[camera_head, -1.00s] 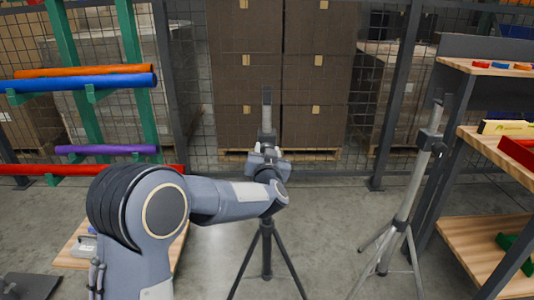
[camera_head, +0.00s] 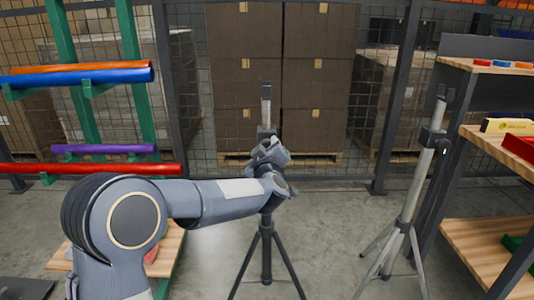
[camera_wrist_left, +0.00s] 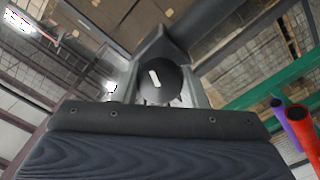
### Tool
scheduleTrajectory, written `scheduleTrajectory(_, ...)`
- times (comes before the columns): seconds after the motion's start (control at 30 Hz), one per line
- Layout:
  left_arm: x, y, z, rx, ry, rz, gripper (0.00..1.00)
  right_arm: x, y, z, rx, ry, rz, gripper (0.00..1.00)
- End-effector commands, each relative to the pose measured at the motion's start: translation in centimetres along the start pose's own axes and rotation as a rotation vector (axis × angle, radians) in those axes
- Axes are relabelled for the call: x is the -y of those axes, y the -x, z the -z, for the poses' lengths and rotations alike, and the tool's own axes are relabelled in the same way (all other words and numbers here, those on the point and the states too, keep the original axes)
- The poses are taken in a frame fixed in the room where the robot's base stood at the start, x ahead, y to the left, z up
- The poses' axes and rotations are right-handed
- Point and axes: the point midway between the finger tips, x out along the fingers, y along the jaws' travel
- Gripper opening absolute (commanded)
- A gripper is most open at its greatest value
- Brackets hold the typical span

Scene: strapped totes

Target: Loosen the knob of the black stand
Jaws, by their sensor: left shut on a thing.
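The black stand (camera_head: 266,249) is a tripod with dark spread legs and a grey upper post, upright on the floor ahead of me. My left gripper (camera_head: 268,153) is at its collar and hides the collar and knob in the head view. In the left wrist view, the round dark knob (camera_wrist_left: 160,84) with a white mark lies between the two fingers of my left gripper (camera_wrist_left: 161,92). The fingers are shut on the knob. The stand's body shows behind it. My right gripper is in neither view.
A silver tripod stand (camera_head: 406,205) stands to the right, beside a shelf (camera_head: 490,245) with wooden boards. A rack with coloured tubes (camera_head: 80,76) is at the left. Stacked boxes (camera_head: 247,80) stand behind a mesh fence. The floor between the stands is clear.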

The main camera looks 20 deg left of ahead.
Motion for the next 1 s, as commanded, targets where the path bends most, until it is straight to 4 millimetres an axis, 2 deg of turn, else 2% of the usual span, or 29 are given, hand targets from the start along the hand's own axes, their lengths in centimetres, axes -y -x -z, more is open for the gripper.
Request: scheduleTrajectory(1.0,0.2,0.0,-0.3,0.000,0.967,0.001,0.16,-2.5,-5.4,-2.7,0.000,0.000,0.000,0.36)
